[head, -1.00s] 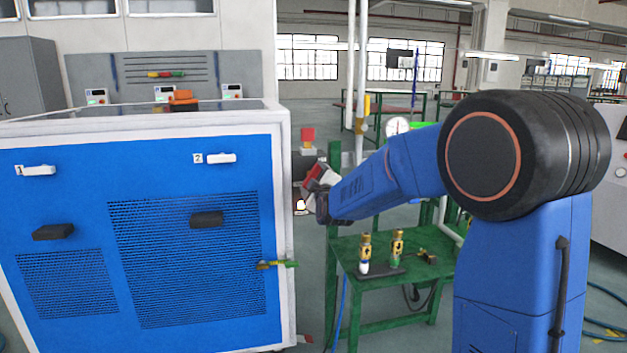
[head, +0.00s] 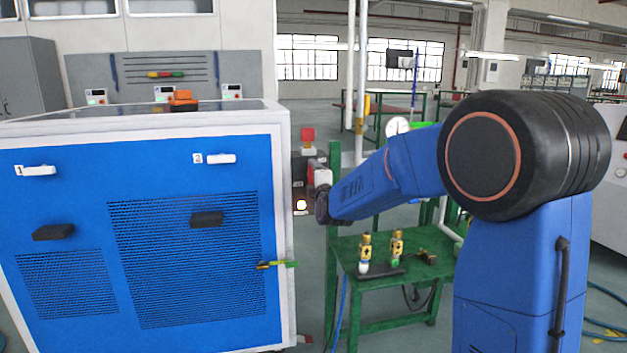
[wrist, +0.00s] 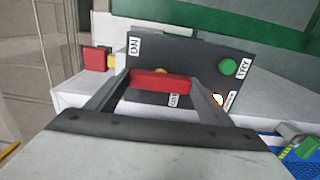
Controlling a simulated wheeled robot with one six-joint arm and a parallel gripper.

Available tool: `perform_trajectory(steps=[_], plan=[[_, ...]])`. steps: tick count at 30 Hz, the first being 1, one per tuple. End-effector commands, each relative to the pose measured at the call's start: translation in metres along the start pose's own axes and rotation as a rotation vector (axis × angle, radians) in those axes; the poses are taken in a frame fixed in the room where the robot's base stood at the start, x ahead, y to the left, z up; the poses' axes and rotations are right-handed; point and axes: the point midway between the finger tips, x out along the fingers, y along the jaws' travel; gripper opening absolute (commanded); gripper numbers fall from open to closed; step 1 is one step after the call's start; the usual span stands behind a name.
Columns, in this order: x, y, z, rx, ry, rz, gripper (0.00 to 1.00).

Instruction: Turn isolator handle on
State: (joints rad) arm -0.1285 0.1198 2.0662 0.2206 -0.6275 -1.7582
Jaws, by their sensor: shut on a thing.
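The red isolator handle (wrist: 160,82) lies crosswise in the wrist view on a dark panel (wrist: 190,62). An ON label (wrist: 134,46) is just above the handle's left end, and another label (wrist: 173,100), partly hidden, is below it. My gripper (wrist: 161,84) is shut on the handle, with one finger at each end.
A green TRY button (wrist: 228,67) and a lit lamp (wrist: 218,99) are on the panel to the right. A red block (wrist: 97,59) sticks out at left. The blue cabinet (head: 80,200) stands left of my arm. A green table (head: 395,300) with brass fittings stands below my arm.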

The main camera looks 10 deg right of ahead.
Motion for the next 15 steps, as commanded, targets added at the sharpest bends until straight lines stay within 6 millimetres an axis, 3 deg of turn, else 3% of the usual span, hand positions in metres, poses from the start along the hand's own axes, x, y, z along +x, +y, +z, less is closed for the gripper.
perform_trajectory(steps=[12, 13, 15], plan=[[-0.0002, -0.0011, -0.0012, -0.010, 0.002, -0.002, 0.52], [-0.0002, -0.0012, -0.0012, -0.010, 0.002, -0.002, 0.77], [-0.0002, -0.0011, -0.0012, -0.010, 0.002, -0.002, 0.93]])
